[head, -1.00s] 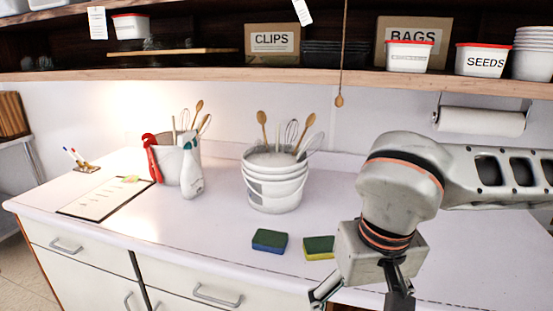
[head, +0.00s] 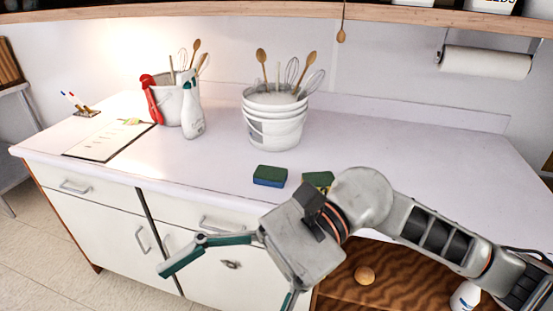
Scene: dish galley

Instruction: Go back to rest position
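My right gripper (head: 226,290) comes in from the right, in front of the counter's front edge and lower drawers. Its two teal-edged fingers are spread wide, with nothing seen between them; one fingertip is near the bottom edge of the view. My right forearm crosses in front of the counter's right side. My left gripper is not in view. A blue and green sponge (head: 270,176) lies on the counter (head: 400,140). A second green sponge (head: 316,179) lies beside it, partly hidden by my arm.
A white bucket of utensils (head: 273,128) stands mid-counter. A second bucket (head: 170,103), a spray bottle (head: 192,112) and a clipboard (head: 105,140) are at left. Below right, an open wooden shelf (head: 400,266) holds a round brown thing (head: 364,275). The right counter is clear.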

